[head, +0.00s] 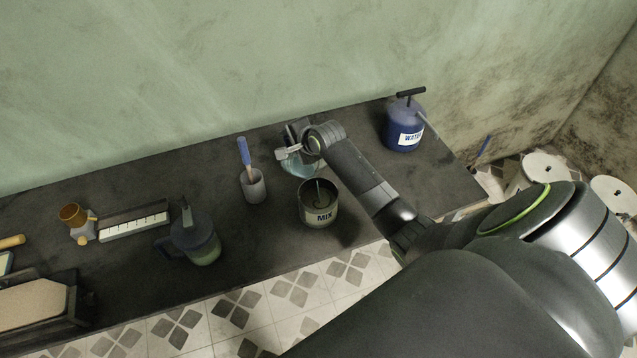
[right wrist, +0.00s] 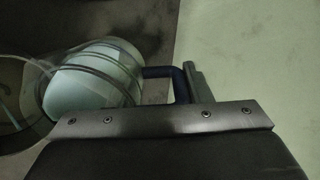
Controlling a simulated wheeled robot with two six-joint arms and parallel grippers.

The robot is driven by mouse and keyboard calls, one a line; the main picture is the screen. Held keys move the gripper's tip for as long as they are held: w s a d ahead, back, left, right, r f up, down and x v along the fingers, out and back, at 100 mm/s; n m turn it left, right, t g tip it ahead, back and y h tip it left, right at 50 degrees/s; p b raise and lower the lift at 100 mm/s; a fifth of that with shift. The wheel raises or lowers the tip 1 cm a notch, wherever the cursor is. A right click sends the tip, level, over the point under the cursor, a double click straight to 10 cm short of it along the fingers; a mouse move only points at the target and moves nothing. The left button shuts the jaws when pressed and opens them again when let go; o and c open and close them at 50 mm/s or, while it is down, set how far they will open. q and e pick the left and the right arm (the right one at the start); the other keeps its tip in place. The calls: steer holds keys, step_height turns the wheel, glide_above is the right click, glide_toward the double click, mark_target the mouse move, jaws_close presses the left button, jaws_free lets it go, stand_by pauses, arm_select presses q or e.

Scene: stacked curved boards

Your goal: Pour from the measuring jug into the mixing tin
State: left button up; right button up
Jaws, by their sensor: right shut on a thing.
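The measuring jug (head: 299,166) is clear with pale blue content, and my right gripper (head: 288,152) is shut on it. In the right wrist view the jug (right wrist: 92,88) looks tilted, its mouth side toward the tin, with its dark blue handle (right wrist: 158,72) beside a gripper finger. The mixing tin (head: 318,214), labelled MIX, stands upright on the bench just in front of the jug; part of it shows in the wrist view (right wrist: 22,105). A thin light line shows inside the tin; I cannot tell whether it is a stream or a stick. My left gripper is out of view.
On the dark bench (head: 240,270), a grey cup with a blue-handled brush (head: 254,188) stands left of the tin. A dark pitcher with greenish content (head: 198,240) stands further left. A blue WATER container (head: 403,130) stands at the back right. The wall is close behind.

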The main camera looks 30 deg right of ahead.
mark_target(286, 141)
steer(key=shift+w+a+f, duration=0.1)
steer(key=shift+w+a, duration=0.1)
steer(key=shift+a, duration=0.05)
steer(key=shift+s+d, duration=0.25)
steer(key=shift+d, duration=0.2)
steer(key=shift+s+b, duration=0.1)
steer(key=shift+b, duration=0.2)
steer(key=shift+a, duration=0.35)
steer(key=shift+w+b, duration=0.25)
steer(key=shift+b, duration=0.05)
steer(key=shift+s+d+r+t, duration=0.2)
steer(key=shift+s+d+t, duration=0.1)
steer(key=shift+s+d, duration=0.1)
steer(key=w+r+g+p, duration=0.1)
steer(key=p, duration=0.3)
steer(key=shift+a, duration=0.35)
steer(key=w+f+g, duration=0.1)
steer(key=f+g+b, duration=0.1)
steer(key=g, duration=0.1)
steer(key=shift+w+a+f, duration=0.1)
steer(key=shift+w+f, duration=0.3)
steer(key=shift+f, duration=0.1)
steer(key=shift+w, duration=0.1)
